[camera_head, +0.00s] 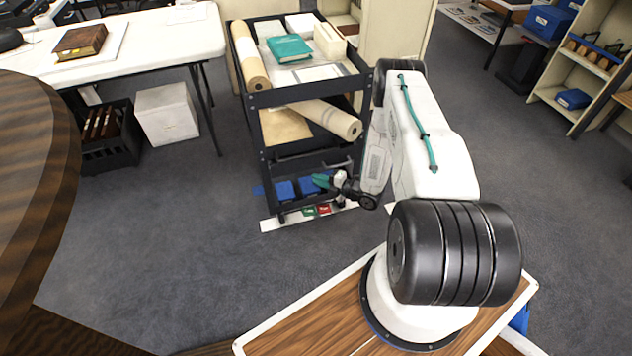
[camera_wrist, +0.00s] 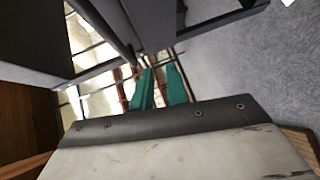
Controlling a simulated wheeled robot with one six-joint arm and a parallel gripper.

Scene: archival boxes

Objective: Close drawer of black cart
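The black cart (camera_head: 254,130) stands upright in the middle of the head view, with open shelves and dark posts. Low in it, blue boxes (camera_head: 285,190) sit at the bottom level. A white-edged, tray-like part (camera_head: 275,224) with small red and green items lies at its foot; I cannot tell whether this is the drawer. My gripper (camera_head: 318,181) is low at the cart's near right side, beside the bottom level. In the wrist view its teal fingers (camera_wrist: 160,72) are apart with nothing clearly between them, close to dark cart bars (camera_wrist: 105,25). Contact cannot be made out.
Rolled tubes (camera_head: 325,118) and a teal book (camera_head: 289,49) lie on the cart; one roll sticks out. A white table (camera_head: 150,45), a white box (camera_head: 166,114) and a dark crate (camera_head: 108,140) stand left. Grey floor is open in front and right.

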